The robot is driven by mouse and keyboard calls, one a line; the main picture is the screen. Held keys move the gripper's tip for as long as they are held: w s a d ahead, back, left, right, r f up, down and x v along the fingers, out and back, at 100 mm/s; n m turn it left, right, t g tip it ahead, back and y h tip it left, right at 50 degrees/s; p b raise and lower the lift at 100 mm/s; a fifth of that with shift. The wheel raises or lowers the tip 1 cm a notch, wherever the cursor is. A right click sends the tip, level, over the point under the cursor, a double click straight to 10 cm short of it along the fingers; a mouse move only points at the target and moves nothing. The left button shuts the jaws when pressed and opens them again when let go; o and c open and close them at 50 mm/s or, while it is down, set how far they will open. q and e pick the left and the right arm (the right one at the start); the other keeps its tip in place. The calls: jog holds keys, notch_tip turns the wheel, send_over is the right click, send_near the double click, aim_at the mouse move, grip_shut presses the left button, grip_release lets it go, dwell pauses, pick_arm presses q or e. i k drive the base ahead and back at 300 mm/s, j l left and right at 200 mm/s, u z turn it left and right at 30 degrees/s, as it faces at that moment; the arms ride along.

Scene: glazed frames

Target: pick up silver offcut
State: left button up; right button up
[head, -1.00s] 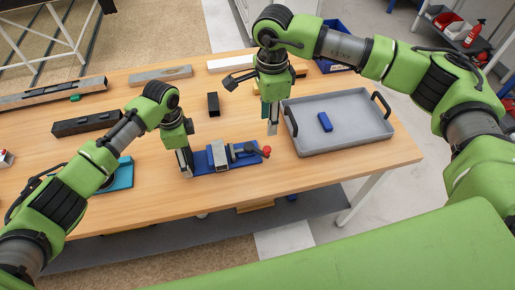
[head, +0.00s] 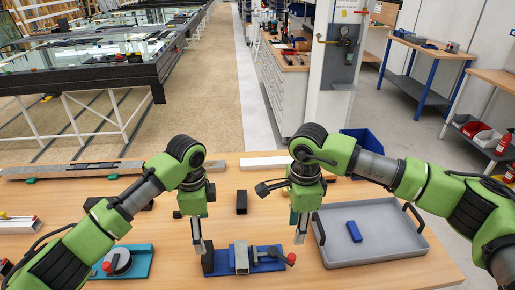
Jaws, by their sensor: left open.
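A silver block (head: 241,257) stands upright in the blue vise (head: 265,267) at the table's front middle; I cannot tell whether it is the offcut or part of the vise. Another short pale silver piece (head: 16,226) lies at the left table edge. My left gripper (head: 198,249) is open and empty, pointing down just left of the vise. My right gripper (head: 300,231) points down above the table between the vise and the grey tray; its fingers are seen edge-on, so its opening is unclear.
The grey tray (head: 372,256) at right holds a blue block (head: 354,231). A dark block (head: 241,202) stands mid-table. A teal fixture (head: 140,262) is at front left. Long bars (head: 65,170) and a white bar (head: 265,162) lie along the back. A blue bin (head: 362,140) stands behind.

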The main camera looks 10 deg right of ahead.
aim_at(241, 253)
jog(key=k, duration=1)
